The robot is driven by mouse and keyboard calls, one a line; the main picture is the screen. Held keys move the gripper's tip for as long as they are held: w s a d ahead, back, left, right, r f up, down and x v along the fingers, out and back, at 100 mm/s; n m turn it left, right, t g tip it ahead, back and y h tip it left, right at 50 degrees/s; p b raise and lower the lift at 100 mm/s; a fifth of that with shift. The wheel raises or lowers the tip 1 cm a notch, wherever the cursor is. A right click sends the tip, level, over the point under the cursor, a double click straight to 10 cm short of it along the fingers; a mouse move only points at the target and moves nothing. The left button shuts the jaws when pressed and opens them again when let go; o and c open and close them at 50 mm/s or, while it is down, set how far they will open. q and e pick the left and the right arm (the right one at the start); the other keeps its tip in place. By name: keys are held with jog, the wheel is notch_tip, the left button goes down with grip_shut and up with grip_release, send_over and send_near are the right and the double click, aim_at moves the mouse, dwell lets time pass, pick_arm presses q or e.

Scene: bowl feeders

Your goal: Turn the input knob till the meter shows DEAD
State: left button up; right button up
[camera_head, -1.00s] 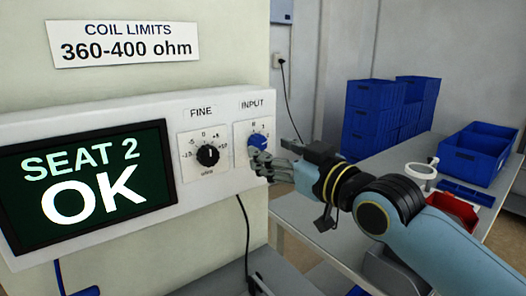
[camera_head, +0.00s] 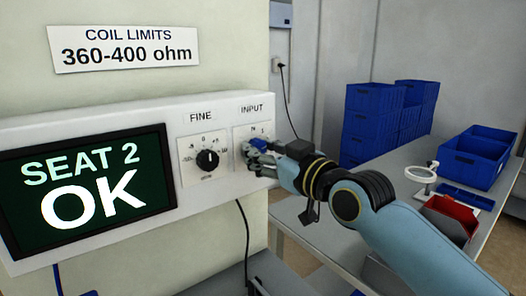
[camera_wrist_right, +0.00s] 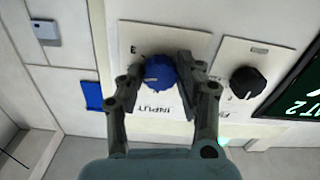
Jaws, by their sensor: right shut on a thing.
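The blue input knob (camera_wrist_right: 159,74) sits on a white plate marked INPUT on the meter's front panel. My right gripper (camera_head: 256,152) is at this knob and covers most of it in the head view. In the right wrist view the gripper (camera_wrist_right: 158,82) has one finger on each side of the knob, shut on it. The meter screen (camera_head: 90,188) reads "SEAT 2 OK" in pale letters on dark green. The scale around the input knob is partly hidden by my fingers. My left gripper is not in view.
The black FINE knob (camera_head: 207,159) is left of the input knob. A sign (camera_head: 124,40) above reads "COIL LIMITS 360-400 ohm". On the right, a bench (camera_head: 345,215) holds a blue bin (camera_head: 470,160), a red tray (camera_head: 450,216) and a white ring-shaped thing (camera_head: 420,173).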

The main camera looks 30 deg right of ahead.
jog(key=shift+r+m+p, duration=0.15)
jog(key=shift+m+p, duration=1.1)
jog(key=shift+m, duration=0.35)
jog(key=shift+m+p, duration=1.1)
jog(key=shift+m, duration=1.2)
jog(key=o, duration=1.1)
jog(key=shift+o, duration=0.2)
jog(key=s+d, duration=0.1)
jog(key=s, duration=0.6)
jog(key=shift+s, duration=0.2)
